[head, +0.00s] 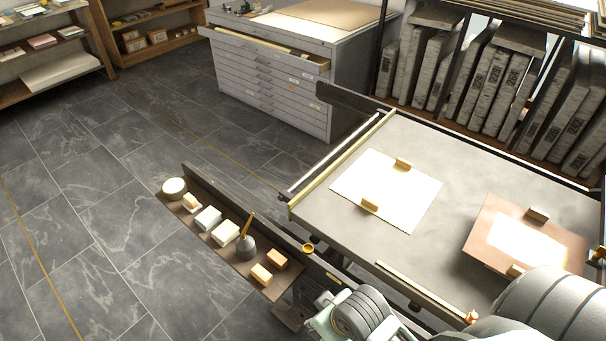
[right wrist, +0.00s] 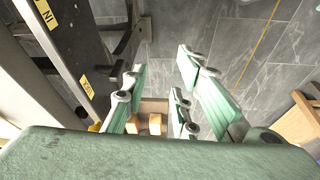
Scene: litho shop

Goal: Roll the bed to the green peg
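The bed (head: 345,225) is a flat grey slab in the head view, running from the middle to the right edge. A white sheet (head: 375,205) with two small wooden blocks lies on its left part. A brown board (head: 484,248) with a pale sheet and two blocks lies on its right part. I cannot make out a green peg. My right gripper (head: 345,318) is at the bottom of the head view, beside the bed's near frame. In the right wrist view my right gripper (right wrist: 160,75) has its green fingers apart, with nothing held. My left gripper is out of view.
A side shelf (head: 215,255) with blocks, a jar and a round tin juts out left of the bed. In the right wrist view a dark rail (right wrist: 75,55) carries yellow labels. A drawer cabinet (head: 265,95) and stone rack stand behind. The left floor is clear.

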